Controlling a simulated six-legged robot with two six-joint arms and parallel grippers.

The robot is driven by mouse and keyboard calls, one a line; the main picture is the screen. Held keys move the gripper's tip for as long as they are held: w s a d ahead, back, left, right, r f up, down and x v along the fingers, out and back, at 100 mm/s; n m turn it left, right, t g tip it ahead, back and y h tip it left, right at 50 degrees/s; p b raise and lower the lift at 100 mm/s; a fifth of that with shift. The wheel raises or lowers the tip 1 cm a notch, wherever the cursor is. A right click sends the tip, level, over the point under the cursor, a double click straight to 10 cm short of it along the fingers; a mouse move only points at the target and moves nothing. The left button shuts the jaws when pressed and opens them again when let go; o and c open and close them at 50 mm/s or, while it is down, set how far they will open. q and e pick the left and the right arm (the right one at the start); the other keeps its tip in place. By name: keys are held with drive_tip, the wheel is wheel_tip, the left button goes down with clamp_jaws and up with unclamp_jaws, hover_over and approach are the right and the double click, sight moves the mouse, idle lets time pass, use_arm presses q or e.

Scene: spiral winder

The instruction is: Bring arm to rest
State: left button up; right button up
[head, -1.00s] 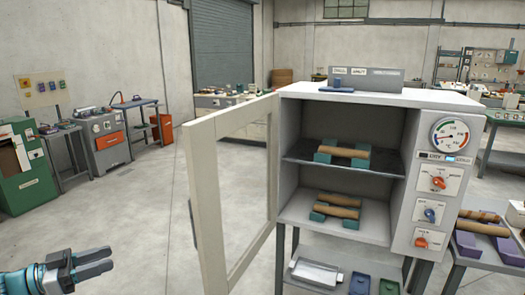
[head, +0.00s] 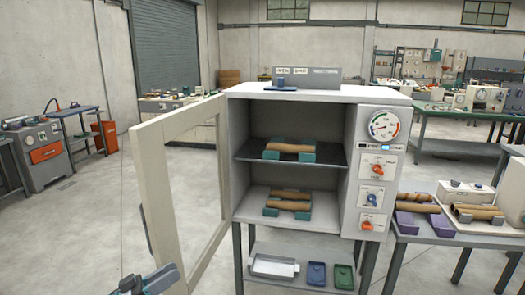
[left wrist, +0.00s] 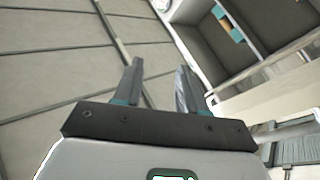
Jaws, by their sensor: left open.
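My left gripper (head: 150,282) is low at the left in the head view, in front of the cabinet's open door (head: 178,195). In the left wrist view its two fingers (left wrist: 160,88) are apart with nothing between them. The oven-like cabinet (head: 320,95) stands open, with its framed glass door swung out to the left. Tan rolls on green rests lie on its upper shelf (head: 290,148) and on its floor (head: 288,200). The cabinet's inside also shows at the upper right of the left wrist view (left wrist: 225,35). My right gripper is not in view.
A side table at the right holds more tan rolls (head: 415,198) on purple rests. Below the cabinet, a shelf carries a metal tray (head: 273,267), a blue tray (head: 317,273) and a green tray (head: 343,276). The concrete floor left of the door is clear.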

use_arm(q)
drive_tip(key=w+d+f+n+t+y, duration=0.15)
drive_tip(key=d+f+n+y, duration=0.4)
drive_tip(key=d+f, duration=0.55)
drive_tip(key=s+d+f+n+g+y, duration=0.2)
drive_tip(key=s+d+f, duration=0.1)
drive_tip(key=f, duration=0.2)
drive_tip(key=s+d+f+n+g+y, duration=0.1)
drive_tip(key=s+d+f+g, duration=0.15)
drive_tip(key=f, duration=0.35)
drive_tip(key=s+f+g+y, duration=0.2)
drive_tip(key=s+f+g, duration=0.3)
drive_tip(key=s, duration=0.7)
drive_tip(key=s+f+g+y, duration=0.2)
drive_tip(key=s+f+g, duration=0.3)
drive_tip(key=s, duration=0.7)
drive_tip(key=shift+s+a+f+m, duration=0.2)
drive_tip(key=shift+a+f+m, duration=0.25)
drive_tip(key=shift+f, duration=0.2)
drive_tip(key=shift+f, duration=0.1)
